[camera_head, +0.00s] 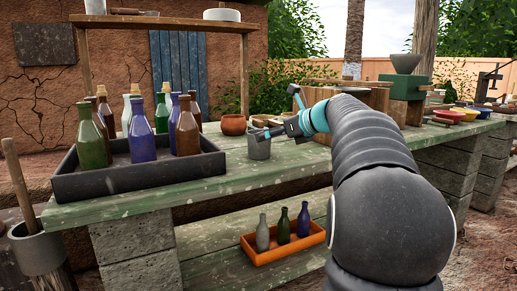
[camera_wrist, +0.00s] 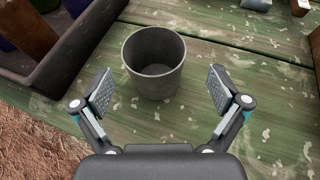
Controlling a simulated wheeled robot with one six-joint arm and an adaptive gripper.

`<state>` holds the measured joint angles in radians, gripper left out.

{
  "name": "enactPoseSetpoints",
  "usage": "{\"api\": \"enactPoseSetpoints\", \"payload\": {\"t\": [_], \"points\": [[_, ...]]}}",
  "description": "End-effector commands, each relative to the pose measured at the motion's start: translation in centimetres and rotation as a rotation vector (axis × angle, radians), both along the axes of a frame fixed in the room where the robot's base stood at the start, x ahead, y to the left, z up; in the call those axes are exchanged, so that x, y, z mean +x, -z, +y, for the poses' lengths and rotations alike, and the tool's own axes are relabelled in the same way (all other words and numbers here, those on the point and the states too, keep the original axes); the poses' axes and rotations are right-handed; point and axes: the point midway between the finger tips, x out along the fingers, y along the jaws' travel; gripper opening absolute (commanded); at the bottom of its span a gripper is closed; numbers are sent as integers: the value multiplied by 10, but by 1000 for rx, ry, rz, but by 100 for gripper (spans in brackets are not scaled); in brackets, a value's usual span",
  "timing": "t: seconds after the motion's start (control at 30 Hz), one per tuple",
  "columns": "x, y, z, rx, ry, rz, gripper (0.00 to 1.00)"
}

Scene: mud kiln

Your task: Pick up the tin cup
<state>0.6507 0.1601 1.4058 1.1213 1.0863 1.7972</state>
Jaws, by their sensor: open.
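The tin cup (camera_head: 259,149) is a plain grey open-topped cup standing upright on the green worn table, right of the dark bottle tray. In the wrist view the cup (camera_wrist: 153,82) is empty and sits ahead of my gripper, roughly between the lines of its two fingers. My gripper (camera_wrist: 159,93) is open, with one finger pad on each side and neither seen touching the cup. In the head view my gripper (camera_head: 283,128) is at the cup's upper right, partly overlapping its rim.
The dark tray (camera_head: 140,178) with several bottles stands left of the cup. A terracotta pot (camera_head: 233,125) is behind the cup. A wooden tub (camera_head: 372,97) stands behind my arm. An orange tray (camera_head: 287,249) with three bottles is on the lower shelf.

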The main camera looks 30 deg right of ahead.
Motion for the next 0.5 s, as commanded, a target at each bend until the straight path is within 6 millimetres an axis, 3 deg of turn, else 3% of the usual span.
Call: {"api": "enactPoseSetpoints", "payload": {"t": [0.3,0.5], "points": [[32,19,21,-1,-4,1,98],[37,20,22,-1,1,0,98]]}}
